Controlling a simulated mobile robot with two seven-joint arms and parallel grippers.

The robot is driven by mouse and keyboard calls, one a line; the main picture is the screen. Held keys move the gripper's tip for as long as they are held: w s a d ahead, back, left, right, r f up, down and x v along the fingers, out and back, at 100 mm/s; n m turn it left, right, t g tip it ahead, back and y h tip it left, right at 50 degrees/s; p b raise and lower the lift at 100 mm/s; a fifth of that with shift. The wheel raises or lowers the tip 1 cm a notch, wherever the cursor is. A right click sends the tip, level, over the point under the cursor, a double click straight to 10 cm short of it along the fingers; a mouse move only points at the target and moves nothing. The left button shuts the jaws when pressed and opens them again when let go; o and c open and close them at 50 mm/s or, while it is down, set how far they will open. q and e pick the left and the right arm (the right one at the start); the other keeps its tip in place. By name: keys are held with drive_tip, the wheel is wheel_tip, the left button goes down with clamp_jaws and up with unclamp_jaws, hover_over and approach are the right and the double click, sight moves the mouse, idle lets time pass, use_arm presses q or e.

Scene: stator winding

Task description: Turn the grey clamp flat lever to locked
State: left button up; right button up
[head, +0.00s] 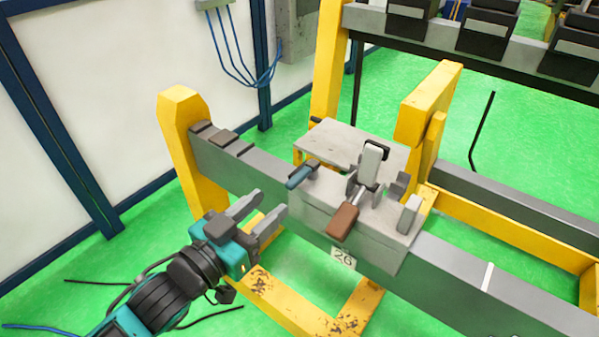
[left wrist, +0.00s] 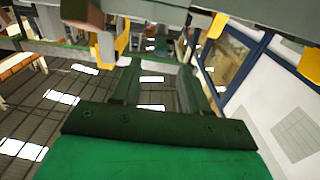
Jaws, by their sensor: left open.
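The grey clamp (head: 318,205) sits on the grey beam and carries several levers. A blue-handled lever (head: 300,176) sticks out at its left, and a brown-handled lever (head: 343,220) slants down toward me. A grey lever (head: 374,160) stands up near the middle, and a pale grey one (head: 409,214) tilts at the right end. I cannot tell which is the flat lever. My left gripper (head: 268,205) is open and empty, left of the clamp and apart from it. Its fingers show in the left wrist view (left wrist: 158,85). My right gripper is out of view.
The grey beam (head: 450,283) runs under the clamp between yellow posts (head: 184,150). A tag (head: 343,258) marked 20 is on its front. Dark blocks (head: 488,30) line the rear rail. Green floor is open at the left.

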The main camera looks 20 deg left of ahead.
sight(309, 168)
use_arm(q)
drive_tip(key=x, duration=1)
drive_tip(key=shift+w+d+f, duration=0.1)
drive_tip(key=shift+w, duration=0.2)
clamp_jaws()
